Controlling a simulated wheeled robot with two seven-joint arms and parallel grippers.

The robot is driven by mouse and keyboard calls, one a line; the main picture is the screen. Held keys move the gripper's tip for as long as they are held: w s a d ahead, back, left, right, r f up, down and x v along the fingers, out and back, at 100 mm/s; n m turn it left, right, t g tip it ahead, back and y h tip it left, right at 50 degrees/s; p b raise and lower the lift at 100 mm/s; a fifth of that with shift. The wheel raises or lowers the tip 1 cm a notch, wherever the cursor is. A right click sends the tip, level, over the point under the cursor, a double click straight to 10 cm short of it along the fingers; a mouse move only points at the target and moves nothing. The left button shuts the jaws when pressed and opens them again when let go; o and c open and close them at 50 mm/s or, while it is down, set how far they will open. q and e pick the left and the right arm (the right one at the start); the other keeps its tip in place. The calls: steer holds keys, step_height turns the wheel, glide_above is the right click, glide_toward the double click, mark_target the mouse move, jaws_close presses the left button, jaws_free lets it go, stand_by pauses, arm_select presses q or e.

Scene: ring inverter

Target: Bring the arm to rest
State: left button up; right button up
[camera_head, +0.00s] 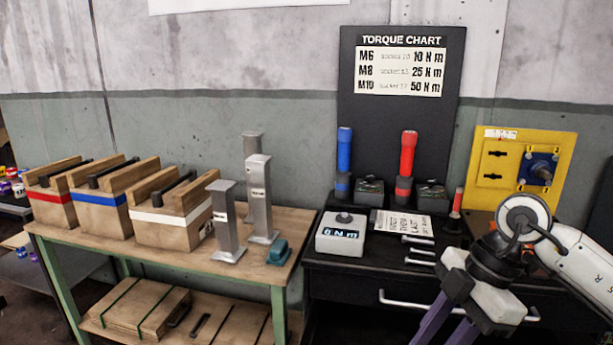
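My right arm comes in from the right, in front of the black workbench (345,272). Its gripper (444,332) points down and to the left, with two purple fingers set apart. Nothing shows between the fingers, but their tips are cut off by the bottom edge of the picture. My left gripper and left arm are not in view.
The bench holds a torque display (340,233), a blue torque tool (344,150), a red one (408,153), a sign and a yellow panel (520,172). A wooden table (150,255) at left carries three wooden crates, metal posts (226,222) and a teal block (278,252).

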steer(key=s+a+f+n+g+y, duration=0.1)
steer(key=s+a+n+y, duration=0.15)
steer(key=a, duration=0.45)
steer(key=s+a+n+g+y, duration=0.1)
steer(key=s+a+y, duration=0.1)
steer(key=a+y, duration=0.3)
steer(key=a+r+m+t+y, duration=0.2)
steer(key=a+r+t+y, duration=0.25)
steer(key=a+y, duration=0.35)
steer(key=w+d+f+m+t+h, duration=0.5)
steer(key=d+f+m+t+h, duration=0.6)
steer(key=m+t, duration=0.45)
steer(key=s+d+f+m+g+h, duration=0.1)
steer(key=s+d+f+g+h, duration=0.2)
steer(key=s+f, duration=0.6)
steer(key=s+d+f+m+g+h, duration=0.2)
steer(key=s+f+g, duration=0.4)
steer(key=f, duration=1)
steer(key=s+d+h, duration=0.1)
steer(key=s, duration=0.2)
steer(key=shift+s+m, duration=0.15)
steer(key=shift+m, duration=0.15)
